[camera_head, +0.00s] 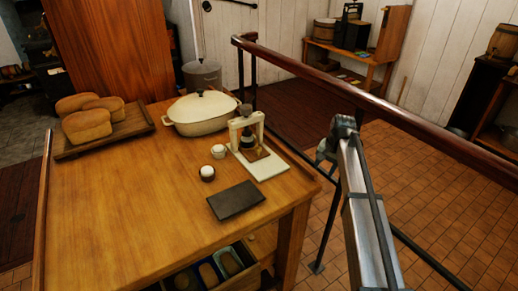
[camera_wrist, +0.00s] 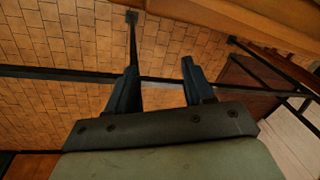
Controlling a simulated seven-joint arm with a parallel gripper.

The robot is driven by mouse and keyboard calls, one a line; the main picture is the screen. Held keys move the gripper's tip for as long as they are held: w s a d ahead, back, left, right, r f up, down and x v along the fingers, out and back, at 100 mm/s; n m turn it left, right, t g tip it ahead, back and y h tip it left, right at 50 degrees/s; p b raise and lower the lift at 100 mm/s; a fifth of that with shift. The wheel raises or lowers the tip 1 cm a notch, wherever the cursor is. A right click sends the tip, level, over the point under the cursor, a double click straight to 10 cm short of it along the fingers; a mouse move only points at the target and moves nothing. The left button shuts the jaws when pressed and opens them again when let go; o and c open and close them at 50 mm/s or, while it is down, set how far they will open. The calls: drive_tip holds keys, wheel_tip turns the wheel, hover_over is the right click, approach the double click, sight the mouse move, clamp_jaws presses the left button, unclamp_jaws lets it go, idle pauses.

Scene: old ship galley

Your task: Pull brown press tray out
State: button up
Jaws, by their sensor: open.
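A small press (camera_head: 238,127) with a cream frame and a dark middle part stands on the table, toward its right edge. A small brown tray (camera_head: 258,154) sits at the foot of the press, above a white base plate (camera_head: 270,169). My gripper (camera_wrist: 162,85) is open and empty in the wrist view, its two dark fingers apart over the tiled floor. In the head view my gripper (camera_head: 325,150) is right of the table, near the railing and apart from the press; its fingers are small and partly hidden there. The wrist view does not show the press.
On the wooden table (camera_head: 120,200) are a cream lidded pot (camera_head: 200,110), two small cups (camera_head: 207,173), a dark flat slab (camera_head: 236,200) and a board (camera_head: 143,121) with loaves. An open drawer (camera_head: 250,272) holds several items. A wood-topped railing (camera_head: 400,122) runs behind my arm.

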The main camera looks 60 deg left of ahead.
drive_tip(key=s+a+r+n, duration=0.1)
drive_tip(key=s+a+r, duration=0.4)
drive_tip(key=a+r, duration=0.4)
wheel_tip(320, 180, up, 8)
drive_tip(key=n+h, duration=0.2)
drive_tip(key=n, duration=0.1)
hover_over(258, 148)
wheel_tip(258, 148, down, 13)
drive_tip(key=shift+w+a+r, duration=0.1)
drive_tip(key=shift+r, duration=0.05)
clamp_jaws()
